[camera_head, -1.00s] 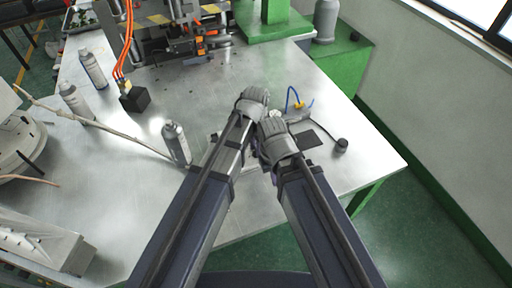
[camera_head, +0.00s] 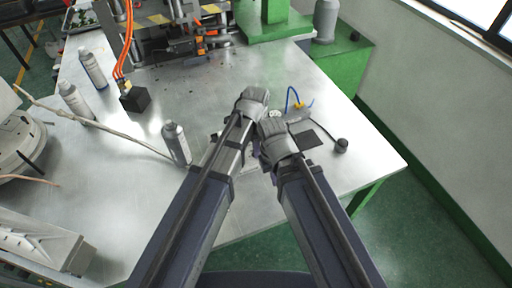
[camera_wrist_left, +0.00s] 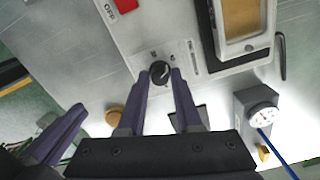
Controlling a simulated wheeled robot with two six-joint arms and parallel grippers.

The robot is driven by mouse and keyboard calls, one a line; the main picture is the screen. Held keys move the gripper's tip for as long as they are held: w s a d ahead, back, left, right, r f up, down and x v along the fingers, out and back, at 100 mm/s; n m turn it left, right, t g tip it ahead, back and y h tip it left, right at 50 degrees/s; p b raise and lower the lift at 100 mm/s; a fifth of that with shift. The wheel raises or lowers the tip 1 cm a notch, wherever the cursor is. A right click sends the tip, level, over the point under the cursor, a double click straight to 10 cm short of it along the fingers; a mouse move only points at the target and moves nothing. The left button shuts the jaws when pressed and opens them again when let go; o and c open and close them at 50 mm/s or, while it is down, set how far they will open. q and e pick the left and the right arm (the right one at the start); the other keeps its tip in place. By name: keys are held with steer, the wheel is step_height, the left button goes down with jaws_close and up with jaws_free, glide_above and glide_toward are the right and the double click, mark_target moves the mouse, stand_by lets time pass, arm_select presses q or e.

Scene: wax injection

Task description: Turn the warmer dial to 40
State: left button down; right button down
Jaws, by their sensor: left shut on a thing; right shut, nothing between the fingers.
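The warmer dial (camera_wrist_left: 160,72) is a small round black knob on a pale metal panel (camera_wrist_left: 138,40), with small markings around it that are too small to read surely. My left gripper (camera_wrist_left: 160,80) has its two purple fingers shut on the dial, one on each side. In the head view, my left wrist (camera_head: 252,104) is over the middle of the table and hides the dial and fingertips. My right gripper (camera_wrist_left: 62,135) shows its purple fingers at the left of the wrist view, shut and empty, apart from the dial. My right wrist (camera_head: 276,140) is close beside the left one.
A red switch marked OFF (camera_wrist_left: 106,10) and a frame with a tan window (camera_wrist_left: 240,22) are near the dial. A grey box with a white round face (camera_wrist_left: 262,115) and a blue wire sits to the right. A spray can (camera_head: 176,145) stands left of my arms.

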stand_by(0.3)
arm_select(q)
steer(key=c, duration=0.6)
jaws_free()
step_height(320, 180, up, 8)
steer(key=p, duration=0.8)
arm_select(e)
step_height(320, 180, up, 8)
arm_select(q)
steer(key=shift+f, duration=0.1)
arm_select(e)
steer(key=shift+f, duration=0.1)
